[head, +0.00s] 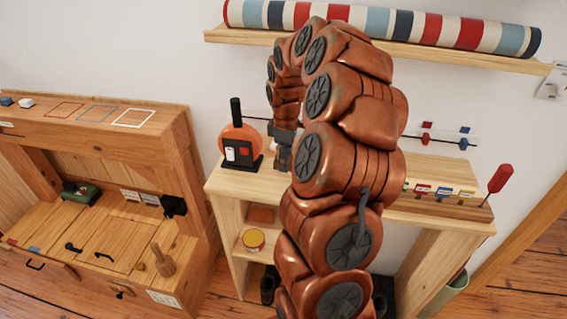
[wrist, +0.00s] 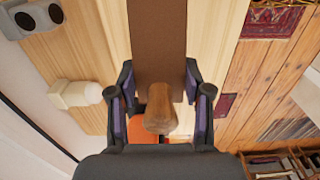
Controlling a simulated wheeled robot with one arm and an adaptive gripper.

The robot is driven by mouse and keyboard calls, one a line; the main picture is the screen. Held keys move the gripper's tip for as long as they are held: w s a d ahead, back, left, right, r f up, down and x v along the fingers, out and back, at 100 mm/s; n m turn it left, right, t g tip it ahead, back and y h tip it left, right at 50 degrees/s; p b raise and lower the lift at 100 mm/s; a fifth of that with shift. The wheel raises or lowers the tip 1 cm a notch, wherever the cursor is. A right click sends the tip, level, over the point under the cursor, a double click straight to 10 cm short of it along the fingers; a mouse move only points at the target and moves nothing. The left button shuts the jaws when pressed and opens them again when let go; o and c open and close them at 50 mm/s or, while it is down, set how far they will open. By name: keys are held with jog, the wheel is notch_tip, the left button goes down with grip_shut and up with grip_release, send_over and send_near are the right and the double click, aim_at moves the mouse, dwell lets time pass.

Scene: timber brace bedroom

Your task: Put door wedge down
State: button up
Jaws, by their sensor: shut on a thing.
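My gripper (head: 283,155) points down over the top of the light wooden shelf unit (head: 330,178), behind my curved arm. In the wrist view my gripper (wrist: 160,82) has its fingers closed on either side of a brown piece (wrist: 157,40), which I take to be the door wedge. It fills the gap between the fingertips and runs out of the top of the picture. A rounded wooden knob (wrist: 160,110) shows just below it, between the fingers; I cannot tell whether they are joined. In the head view the wedge is hidden.
On the shelf top, an orange disc device with a black post (head: 238,145) stands left of my gripper. A red-handled tool (head: 499,180) stands at the right end. A striped roll (head: 380,22) lies on the wall shelf above. A wooden workbench (head: 90,200) is at left.

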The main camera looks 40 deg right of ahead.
jog(key=shift+w+d, duration=0.15)
jog(key=shift+w, duration=0.35)
jog(key=shift+s+f+p, duration=0.1)
jog(key=shift+f+p, duration=0.65)
jog(key=shift+f, duration=1.05)
jog(key=shift+f, duration=0.15)
jog(key=o, duration=1.3)
jog(key=shift+o, duration=0.2)
notch_tip(320, 180, up, 12)
jog(key=b, duration=0.3)
